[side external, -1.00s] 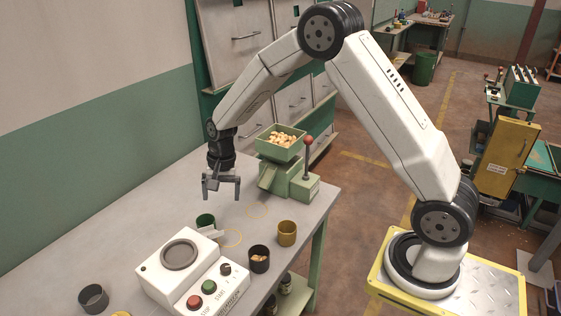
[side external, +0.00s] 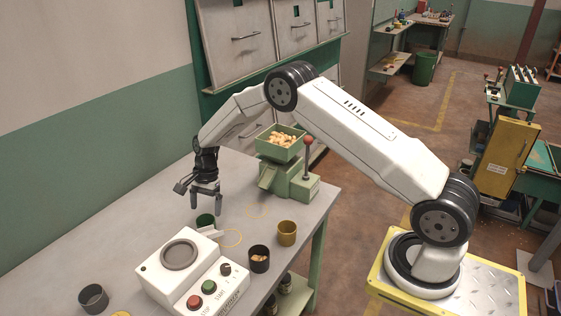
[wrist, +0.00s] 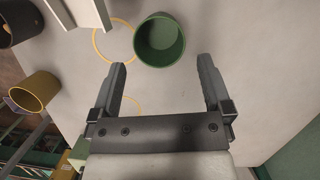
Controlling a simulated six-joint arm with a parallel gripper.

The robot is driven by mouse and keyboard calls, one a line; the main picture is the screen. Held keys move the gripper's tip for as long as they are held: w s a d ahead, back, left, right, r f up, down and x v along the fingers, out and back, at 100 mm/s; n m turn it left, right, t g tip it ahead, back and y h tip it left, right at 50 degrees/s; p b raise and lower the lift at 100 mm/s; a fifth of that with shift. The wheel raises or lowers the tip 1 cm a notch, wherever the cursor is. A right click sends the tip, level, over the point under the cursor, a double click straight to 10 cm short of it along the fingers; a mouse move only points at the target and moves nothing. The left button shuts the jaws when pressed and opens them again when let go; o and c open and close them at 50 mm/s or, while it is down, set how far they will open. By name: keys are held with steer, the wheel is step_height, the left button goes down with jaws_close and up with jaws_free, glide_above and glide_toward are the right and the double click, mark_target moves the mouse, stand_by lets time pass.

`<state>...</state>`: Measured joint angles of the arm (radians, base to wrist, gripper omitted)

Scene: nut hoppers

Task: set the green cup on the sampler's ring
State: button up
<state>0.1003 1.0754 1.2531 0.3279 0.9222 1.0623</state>
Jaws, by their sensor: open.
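The green cup (side external: 205,221) stands on the table just behind the white sampler (side external: 190,270), which partly hides it. In the wrist view the green cup (wrist: 160,40) looks empty, upright and beyond my fingertips. The sampler's ring (side external: 180,254) is a grey circle on its top and has nothing on it. My gripper (side external: 206,206) is open and empty, pointing down above the table a little behind the cup. In the wrist view my gripper's fingers (wrist: 163,75) are spread wide, with the cup ahead of the gap between them.
A yellow cup (side external: 287,233) and a dark cup with nuts (side external: 260,259) stand right of the sampler. Another dark cup (side external: 94,298) is at the front left. A green hopper of nuts (side external: 280,142) stands behind. A yellow circle (wrist: 114,41) marks the table beside the green cup.

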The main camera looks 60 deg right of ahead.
mark_target(205, 225)
steer(key=shift+x, duration=0.8)
steer(key=shift+a+f, duration=0.1)
steer(key=shift+x, duration=2.5)
steer(key=shift+s, duration=0.1)
steer(key=c, duration=1.3)
step_height(205, 225, up, 10)
